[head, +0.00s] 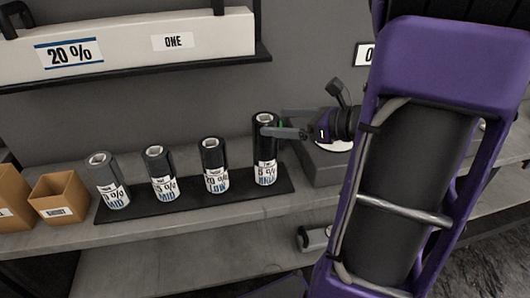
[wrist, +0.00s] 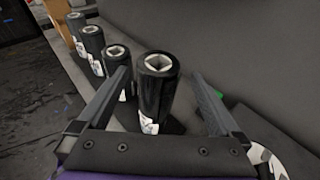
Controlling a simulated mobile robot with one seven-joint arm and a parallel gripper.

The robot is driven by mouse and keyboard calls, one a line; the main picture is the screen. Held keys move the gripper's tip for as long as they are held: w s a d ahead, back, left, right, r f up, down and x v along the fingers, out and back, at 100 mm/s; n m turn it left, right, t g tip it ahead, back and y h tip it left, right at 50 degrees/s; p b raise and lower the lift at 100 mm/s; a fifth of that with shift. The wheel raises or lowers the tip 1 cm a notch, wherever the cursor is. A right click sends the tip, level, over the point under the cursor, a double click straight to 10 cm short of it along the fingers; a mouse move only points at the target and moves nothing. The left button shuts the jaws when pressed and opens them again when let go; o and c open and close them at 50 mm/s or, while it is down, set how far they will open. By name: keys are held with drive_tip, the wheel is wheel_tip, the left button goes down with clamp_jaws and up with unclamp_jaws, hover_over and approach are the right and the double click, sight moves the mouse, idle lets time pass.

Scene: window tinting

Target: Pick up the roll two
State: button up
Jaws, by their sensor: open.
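Several dark film rolls with white labels stand upright in a row on a black mat (head: 232,193). The rightmost roll (head: 265,150) is black, and the small top word on its label is too small to read for sure. It is the nearest roll in the wrist view (wrist: 157,88). My gripper (head: 272,121) is open beside the upper part of this roll. In the wrist view its fingers (wrist: 161,76) lie on either side of the roll, with gaps showing. The other rolls are a black one (head: 214,153), another dark one (head: 160,160) and a grey one (head: 103,170).
Cardboard boxes (head: 60,196) stand left of the mat on the grey shelf (head: 150,228). A grey device (head: 325,165) is just right of the rightmost roll. A long white box (head: 120,45) labelled 20 % and ONE lies on a black shelf above.

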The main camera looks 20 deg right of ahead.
sight(254, 120)
drive_tip(key=x, duration=0.8)
drive_tip(key=shift+s+a+r+b, duration=0.1)
drive_tip(key=shift+b, duration=0.3)
clamp_jaws()
